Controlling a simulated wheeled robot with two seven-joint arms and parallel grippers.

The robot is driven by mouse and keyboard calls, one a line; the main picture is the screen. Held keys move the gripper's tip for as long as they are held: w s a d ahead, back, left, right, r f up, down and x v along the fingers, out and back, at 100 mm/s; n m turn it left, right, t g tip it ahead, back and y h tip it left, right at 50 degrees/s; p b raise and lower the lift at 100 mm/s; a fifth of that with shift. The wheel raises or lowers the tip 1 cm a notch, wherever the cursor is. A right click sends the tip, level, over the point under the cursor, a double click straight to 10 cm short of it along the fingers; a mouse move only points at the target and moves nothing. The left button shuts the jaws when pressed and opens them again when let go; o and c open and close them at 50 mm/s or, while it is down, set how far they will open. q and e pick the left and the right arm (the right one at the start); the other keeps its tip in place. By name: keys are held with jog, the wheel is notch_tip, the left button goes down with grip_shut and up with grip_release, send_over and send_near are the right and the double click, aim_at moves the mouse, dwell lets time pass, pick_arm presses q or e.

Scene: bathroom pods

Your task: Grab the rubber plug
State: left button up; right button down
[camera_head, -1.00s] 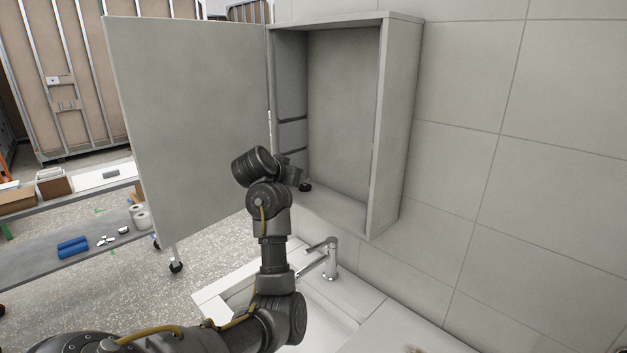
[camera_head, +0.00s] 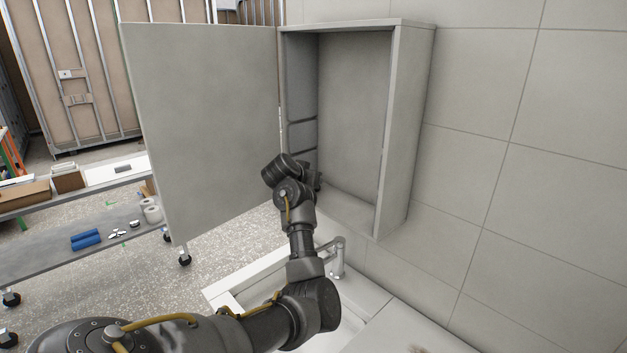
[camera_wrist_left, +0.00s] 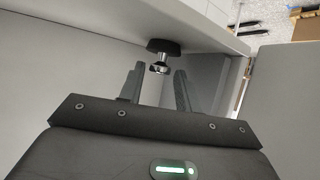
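The rubber plug (camera_wrist_left: 163,52), a black disc with a shiny metal stem, shows at the top centre of the left wrist view, against the pale cabinet board. My left gripper (camera_wrist_left: 157,78) is open, one finger on each side of the view's centre. The plug's metal end lies at the gap between the fingertips, and I see no finger closed on it. In the head view my left arm reaches to the open cabinet (camera_head: 400,130), and its wrist hides the plug. My right gripper is in neither view.
The cabinet's door (camera_head: 205,120) stands open on the left. Below are a sink with a chrome faucet (camera_head: 338,258) close to my left arm. A tiled wall (camera_head: 540,180) is at the right. A cart (camera_head: 70,250) with blue rolls stands at the far left.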

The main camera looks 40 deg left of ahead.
pick_arm(q)
jog(key=shift+x, duration=1.15)
jog(key=shift+w+f, duration=0.1)
jog(key=shift+w, duration=0.15)
jog(key=c, duration=0.7)
